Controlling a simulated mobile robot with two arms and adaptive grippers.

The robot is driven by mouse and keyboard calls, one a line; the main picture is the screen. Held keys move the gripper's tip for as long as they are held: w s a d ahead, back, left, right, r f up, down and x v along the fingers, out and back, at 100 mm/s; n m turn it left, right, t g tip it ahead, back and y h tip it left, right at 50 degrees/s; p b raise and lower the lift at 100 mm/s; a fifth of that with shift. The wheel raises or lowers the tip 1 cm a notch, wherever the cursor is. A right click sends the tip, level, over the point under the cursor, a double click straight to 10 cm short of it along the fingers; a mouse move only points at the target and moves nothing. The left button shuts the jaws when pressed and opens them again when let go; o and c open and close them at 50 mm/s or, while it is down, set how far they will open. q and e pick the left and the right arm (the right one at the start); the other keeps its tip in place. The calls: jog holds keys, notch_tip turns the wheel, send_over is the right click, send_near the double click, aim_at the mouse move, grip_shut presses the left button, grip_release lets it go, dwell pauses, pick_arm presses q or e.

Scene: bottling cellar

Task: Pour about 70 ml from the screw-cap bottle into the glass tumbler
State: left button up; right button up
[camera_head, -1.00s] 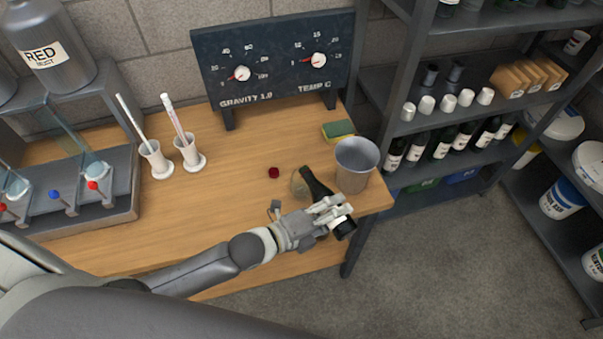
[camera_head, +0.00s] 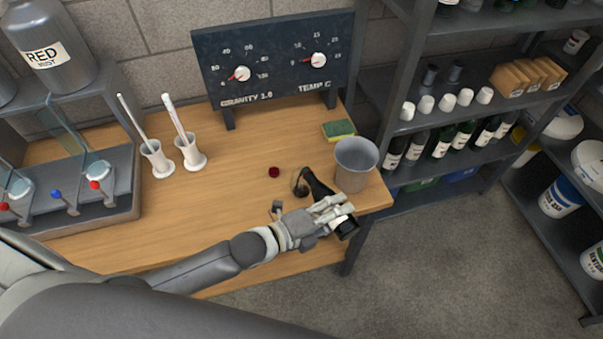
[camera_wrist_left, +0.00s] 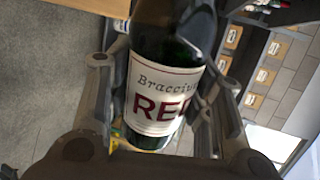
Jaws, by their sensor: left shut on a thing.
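My left gripper (camera_head: 334,213) is shut on the dark screw-cap bottle (camera_head: 318,187), which is tilted steeply with its neck toward the upper left. In the left wrist view the bottle (camera_wrist_left: 165,75) sits between the fingers, its cream label reading "Braccius" and "RE". The small glass tumbler (camera_head: 298,189) stands on the wooden table under the bottle's mouth, partly hidden by the neck. It looks dark inside; the liquid level cannot be read. A dark red cap (camera_head: 274,172) lies on the table left of the tumbler. My right gripper is out of view.
A grey metal bucket (camera_head: 355,160) stands close right of the bottle, near the table's right edge. A sponge (camera_head: 339,129) lies behind it. Two white holders (camera_head: 158,160) with sticks stand at left. The table's middle (camera_head: 230,190) is clear. A gauge board (camera_head: 275,65) stands at the back.

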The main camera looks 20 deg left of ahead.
pick_arm(q)
jog(key=shift+s+d+r, duration=0.1)
jog(key=shift+d+r, duration=0.05)
jog(key=shift+r, duration=0.05)
dwell(0.3)
jog(key=shift+r+n+p, duration=0.3)
jog(key=shift+r+p, duration=0.05)
jog(key=shift+p, duration=0.15)
dwell(1.2)
jog(key=shift+a+f+m+t+y+b, duration=0.1)
jog(key=shift+f+m+t+y+b, duration=0.2)
jog(key=shift+f+m+b, duration=1.05)
jog(key=shift+a+f+m+t+y+b, duration=0.1)
jog(key=shift+f+m+t+y+b, duration=0.4)
jog(key=shift+f+b, duration=1.45)
jog(key=shift+r, duration=0.1)
